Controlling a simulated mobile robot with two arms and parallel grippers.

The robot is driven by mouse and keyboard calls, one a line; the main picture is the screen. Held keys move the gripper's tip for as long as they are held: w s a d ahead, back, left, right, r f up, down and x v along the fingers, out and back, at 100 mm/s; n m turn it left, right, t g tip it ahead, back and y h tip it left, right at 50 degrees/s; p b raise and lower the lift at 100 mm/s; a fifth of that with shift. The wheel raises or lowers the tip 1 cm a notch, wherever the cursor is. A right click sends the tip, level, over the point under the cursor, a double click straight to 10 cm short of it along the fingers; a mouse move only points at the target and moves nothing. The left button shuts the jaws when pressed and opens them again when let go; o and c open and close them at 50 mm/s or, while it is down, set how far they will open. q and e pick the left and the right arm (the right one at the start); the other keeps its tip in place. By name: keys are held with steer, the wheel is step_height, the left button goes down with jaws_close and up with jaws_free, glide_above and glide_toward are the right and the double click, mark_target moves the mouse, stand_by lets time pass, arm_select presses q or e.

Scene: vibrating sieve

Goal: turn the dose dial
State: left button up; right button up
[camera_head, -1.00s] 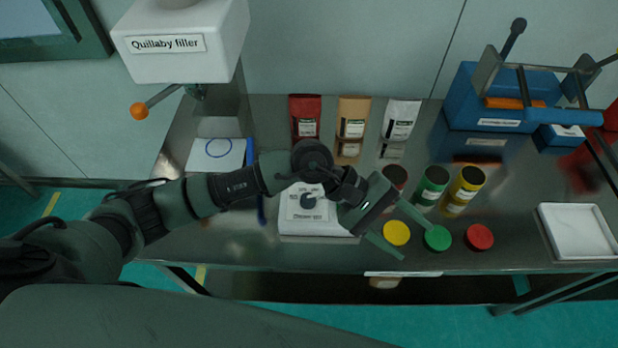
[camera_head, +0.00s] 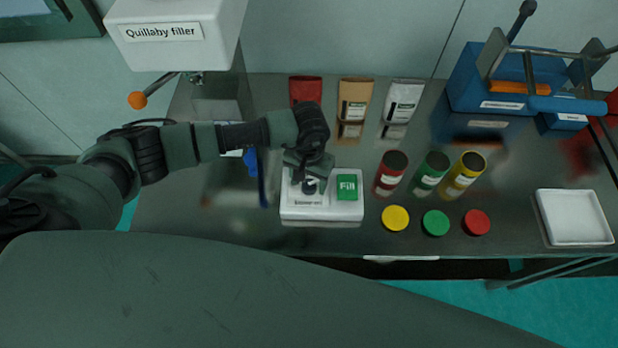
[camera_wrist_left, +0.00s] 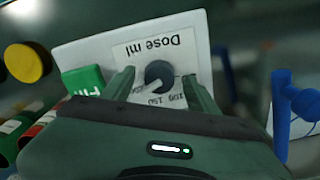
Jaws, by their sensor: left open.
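The dose dial (camera_wrist_left: 159,75) is a dark round knob with a light pointer on a label reading "Dose ml". It sits on a white control box (camera_head: 322,209) with a green Fill button (camera_head: 347,187); in the head view the dial (camera_head: 311,186) is partly covered by my gripper. My left gripper (camera_head: 309,180) is above the box. In the left wrist view its open fingers (camera_wrist_left: 160,88) stand on either side of the dial, and contact with it cannot be told. My right gripper is not in view.
Red, green and yellow canisters (camera_head: 432,171) stand right of the box, with yellow, green and red lids (camera_head: 436,223) in front. Pouches (camera_head: 354,99) stand behind. The Quillaby filler (camera_head: 165,45) overhangs the back left; a white tray (camera_head: 574,217) lies far right.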

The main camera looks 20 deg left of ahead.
arm_select(q)
steer(key=shift+s+f, duration=0.1)
steer(key=shift+f, duration=0.2)
jaws_close()
steer(key=shift+f+n+b, duration=0.2)
steer(key=shift+n+b, duration=0.6)
steer(key=shift+b, duration=0.4)
steer(key=n+b, duration=1.2)
steer(key=b, duration=0.1)
steer(key=shift+b, duration=0.4)
steer(key=shift+r+n+b, duration=0.2)
steer(key=shift+n+b, duration=1.4)
steer(key=shift+n, duration=0.5)
jaws_free()
